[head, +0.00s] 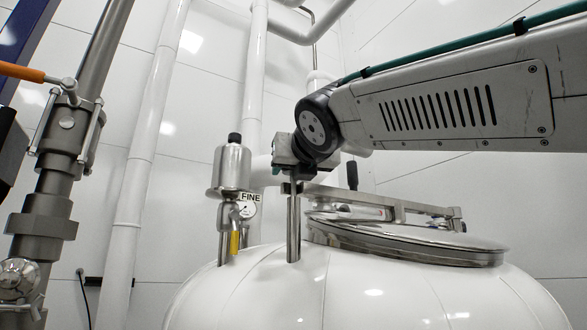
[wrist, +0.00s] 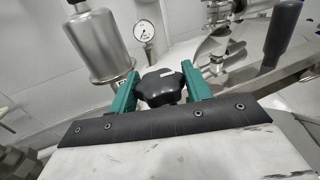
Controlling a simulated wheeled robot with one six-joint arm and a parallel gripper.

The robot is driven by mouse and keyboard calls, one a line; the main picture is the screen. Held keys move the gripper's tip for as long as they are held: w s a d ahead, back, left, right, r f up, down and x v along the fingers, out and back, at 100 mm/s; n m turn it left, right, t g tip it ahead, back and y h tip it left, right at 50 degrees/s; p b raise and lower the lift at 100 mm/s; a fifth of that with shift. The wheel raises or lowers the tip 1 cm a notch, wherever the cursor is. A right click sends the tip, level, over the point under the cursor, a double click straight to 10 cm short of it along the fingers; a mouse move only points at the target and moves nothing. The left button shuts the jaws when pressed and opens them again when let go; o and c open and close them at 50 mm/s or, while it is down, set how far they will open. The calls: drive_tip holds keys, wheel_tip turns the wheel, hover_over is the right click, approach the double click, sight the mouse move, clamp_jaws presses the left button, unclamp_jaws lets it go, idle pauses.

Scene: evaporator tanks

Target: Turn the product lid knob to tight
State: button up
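The black lobed lid knob (wrist: 160,90) shows in the wrist view between the two green fingers of my gripper (wrist: 160,84). The fingers stand on either side of it, and I see no clear gap on either side. A small pale mark lies on the knob's top; I cannot read it. In the head view my gripper (head: 290,172) points down at the top of an upright metal post, at the left end of the lid's bar, and the knob is hidden there. The round steel lid (head: 400,240) lies flat on the white tank (head: 330,285).
A steel canister (head: 233,168) with a gauge (head: 246,208) and a yellow handle (head: 235,243) stands left of my gripper. A black upright handle (head: 352,176) stands to its right. Thick piping (head: 50,190) with an orange lever (head: 22,72) is at far left.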

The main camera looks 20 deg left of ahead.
drive_tip(key=shift+h, duration=0.3)
drive_tip(key=shift+c, duration=0.2)
drive_tip(key=m+t+h, duration=0.2)
drive_tip(key=h, duration=0.1)
drive_tip(key=shift+a+f+m, duration=0.1)
drive_tip(key=shift+a+m, duration=0.05)
drive_tip(key=shift+m, duration=0.25)
drive_tip(key=m+t+h, duration=0.1)
drive_tip(key=m+h, duration=0.1)
drive_tip(key=h, duration=0.2)
drive_tip(key=shift+m+h, duration=0.3)
drive_tip(key=shift+m, duration=0.1)
drive_tip(key=m+h, duration=0.2)
drive_tip(key=h, duration=0.2)
drive_tip(key=m+g+h, duration=0.1)
drive_tip(key=m+h, duration=0.2)
drive_tip(key=shift+h, duration=0.4)
drive_tip(key=shift+d+h, duration=0.25)
drive_tip(key=shift+h, duration=0.05)
drive_tip(key=o, duration=1)
drive_tip(key=shift+c, duration=0.2)
